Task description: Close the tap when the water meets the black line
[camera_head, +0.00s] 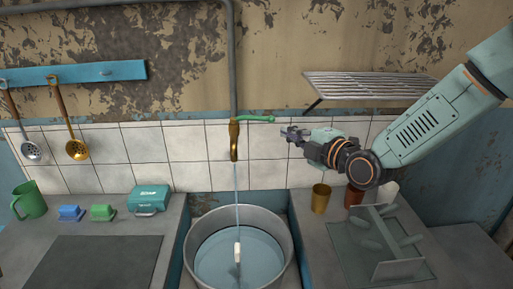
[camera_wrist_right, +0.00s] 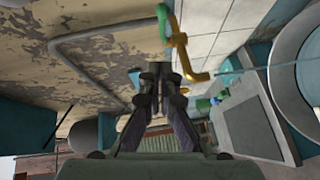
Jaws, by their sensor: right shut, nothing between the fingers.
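The brass tap (camera_head: 234,142) comes down the tiled wall, with its green handle (camera_head: 256,119) pointing right. A thin water stream (camera_head: 237,190) falls from it into a large round metal pot (camera_head: 284,233). Water (camera_head: 215,262) stands in the pot, and a small white piece (camera_head: 237,251) shows in its middle. I cannot make out a black line. My right gripper (camera_head: 285,132) is shut and empty, to the right of the handle and apart from it. My left gripper is out of view.
A brass cup (camera_head: 320,198) and a dish rack (camera_head: 400,268) stand on the right counter. Ladles hang at upper left.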

